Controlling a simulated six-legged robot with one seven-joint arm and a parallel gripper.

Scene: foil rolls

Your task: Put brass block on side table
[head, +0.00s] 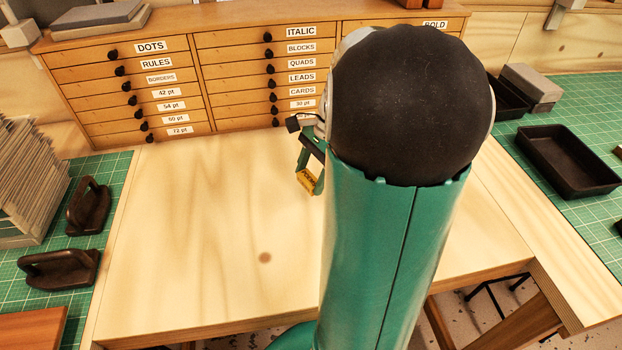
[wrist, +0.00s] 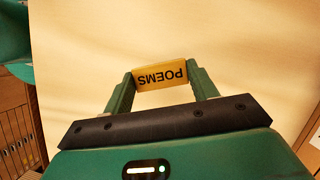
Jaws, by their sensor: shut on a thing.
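The brass block (wrist: 161,76) is a small yellow-gold bar with the word POEMS on it. In the wrist view it sits between the two green fingers of my gripper (wrist: 160,82), which are shut on its ends. In the head view the block (head: 307,180) shows at the tips of my gripper (head: 312,178), above the pale wooden tabletop (head: 200,240). I cannot tell how high it is held. My arm hides part of the gripper and the table's middle right. I cannot tell which surface is the side table.
A wooden drawer cabinet (head: 240,75) with labelled drawers stands at the back. On the left green mat are dark handled tools (head: 88,206) and a paper stack (head: 30,185). On the right are a black tray (head: 568,162) and a grey block (head: 531,84). The tabletop's left part is clear.

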